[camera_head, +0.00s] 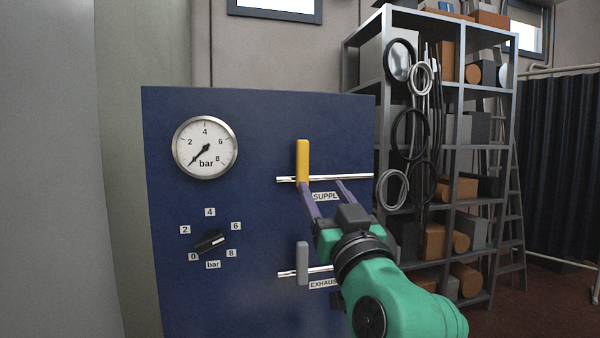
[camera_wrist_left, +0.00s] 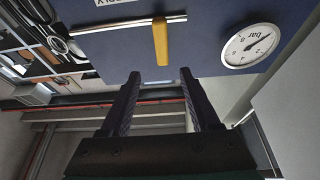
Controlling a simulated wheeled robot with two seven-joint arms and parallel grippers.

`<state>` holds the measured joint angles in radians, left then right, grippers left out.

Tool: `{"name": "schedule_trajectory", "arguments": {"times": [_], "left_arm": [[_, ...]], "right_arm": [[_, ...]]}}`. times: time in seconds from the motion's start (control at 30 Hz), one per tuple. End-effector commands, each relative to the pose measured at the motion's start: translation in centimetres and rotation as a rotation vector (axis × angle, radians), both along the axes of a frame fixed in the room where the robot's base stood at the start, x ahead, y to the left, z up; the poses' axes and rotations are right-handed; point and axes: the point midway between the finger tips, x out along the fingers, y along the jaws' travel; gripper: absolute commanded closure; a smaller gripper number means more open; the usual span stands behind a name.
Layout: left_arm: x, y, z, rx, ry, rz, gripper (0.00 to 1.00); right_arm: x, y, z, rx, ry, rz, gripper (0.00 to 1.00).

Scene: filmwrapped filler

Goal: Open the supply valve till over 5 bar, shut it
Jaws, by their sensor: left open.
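The yellow supply valve handle (camera_head: 302,160) stands upright, across its horizontal pipe (camera_head: 345,178) on the blue panel (camera_head: 260,115). A label reading SUPPLY, partly covered, is below it. The round pressure gauge (camera_head: 221,150) has its needle at the low end, near 0 bar. My left gripper (camera_head: 323,187) is open and empty in front of the panel, by the handle's lower end and to its right. In the left wrist view the yellow handle (camera_wrist_left: 160,42) shows upside down beyond the open fingertips, apart from them. My right gripper is not in view.
A grey exhaust handle (camera_head: 302,262) stands upright on a lower pipe, close to my arm. A black knob (camera_head: 210,241) with a bar scale is at lower left of the panel. A metal shelf (camera_head: 463,80) with hoses and boxes stands behind at right.

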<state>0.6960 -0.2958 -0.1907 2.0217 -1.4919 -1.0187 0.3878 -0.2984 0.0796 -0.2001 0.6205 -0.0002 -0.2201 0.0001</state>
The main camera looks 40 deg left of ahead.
Motion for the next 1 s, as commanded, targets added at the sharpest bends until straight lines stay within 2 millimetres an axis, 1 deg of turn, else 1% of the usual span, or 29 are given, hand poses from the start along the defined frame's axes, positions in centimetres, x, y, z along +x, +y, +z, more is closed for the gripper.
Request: {"name": "schedule_trajectory", "arguments": {"times": [0.03,0.07,0.17,0.4,0.5,0.6,0.73,0.97,1.0], "left_arm": [[-0.1,0.1,0.6,0.005,-0.009,0.007,0.38],[0.0,0.2,0.8,0.007,-0.009,0.008,0.38],[0.8,1.4,1.7,0.008,-0.006,0.011,0.38],[4.2,6.3,4.4,0.008,-0.003,0.011,0.38],[5.6,8.3,5.3,0.007,-0.002,0.011,0.38],[6.7,9.8,5.8,0.007,-0.003,0.009,0.38],[7.4,10.8,5.9,0.005,-0.003,0.007,0.38],[7.5,11.0,5.7,0.005,-0.004,0.006,0.38],[7.5,11.0,5.7,0.005,-0.004,0.006,0.41]], "right_arm": [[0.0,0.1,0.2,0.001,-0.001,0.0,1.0],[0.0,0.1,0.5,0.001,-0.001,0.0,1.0],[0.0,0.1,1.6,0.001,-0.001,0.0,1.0],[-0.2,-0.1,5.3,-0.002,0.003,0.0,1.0],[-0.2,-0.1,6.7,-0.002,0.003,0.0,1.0],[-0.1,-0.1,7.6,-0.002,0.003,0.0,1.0],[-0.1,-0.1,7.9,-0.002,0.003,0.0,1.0],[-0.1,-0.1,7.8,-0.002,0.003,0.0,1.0],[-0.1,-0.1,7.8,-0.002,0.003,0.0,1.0]]}}
